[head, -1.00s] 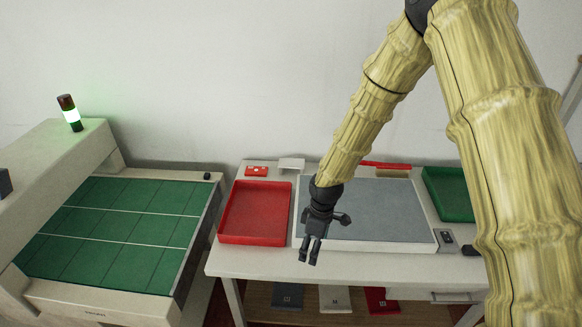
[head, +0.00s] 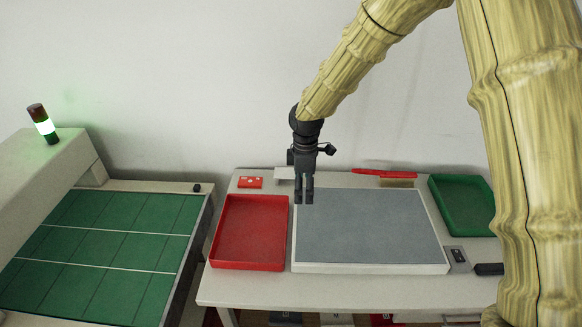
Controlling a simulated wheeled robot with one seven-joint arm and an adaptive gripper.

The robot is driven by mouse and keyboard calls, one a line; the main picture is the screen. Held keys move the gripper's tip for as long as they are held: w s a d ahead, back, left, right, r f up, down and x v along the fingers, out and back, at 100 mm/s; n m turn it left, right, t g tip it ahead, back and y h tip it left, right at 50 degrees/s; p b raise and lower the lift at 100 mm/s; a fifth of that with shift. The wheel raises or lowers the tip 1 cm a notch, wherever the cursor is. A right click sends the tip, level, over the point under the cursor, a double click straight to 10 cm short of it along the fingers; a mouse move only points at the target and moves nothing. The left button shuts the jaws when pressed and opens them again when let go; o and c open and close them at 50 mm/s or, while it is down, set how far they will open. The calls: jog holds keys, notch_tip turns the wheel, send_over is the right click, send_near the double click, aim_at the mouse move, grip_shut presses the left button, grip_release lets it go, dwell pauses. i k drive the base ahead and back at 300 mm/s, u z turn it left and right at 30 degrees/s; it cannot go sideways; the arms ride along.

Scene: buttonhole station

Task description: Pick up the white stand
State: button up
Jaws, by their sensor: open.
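The white stand (head: 284,173) is at the back of the white table, between the small red box and the grey mat. It looks like a small pale block with a flat top, and its right part is hidden behind my gripper. My gripper (head: 304,202) is black, open and empty. It points down in front of the stand, over the back left corner of the grey mat in the picture. I cannot tell its exact height above the table.
A red tray (head: 249,262) lies left of the grey mat (head: 370,228) in its white frame. A small red box (head: 250,182) is at the back left. A red-handled brush (head: 385,173) lies at the back, and a green tray (head: 463,206) is at the right.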

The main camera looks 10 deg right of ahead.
aim_at(280, 173)
jog(key=u, duration=0.05)
jog(key=i, duration=1.05)
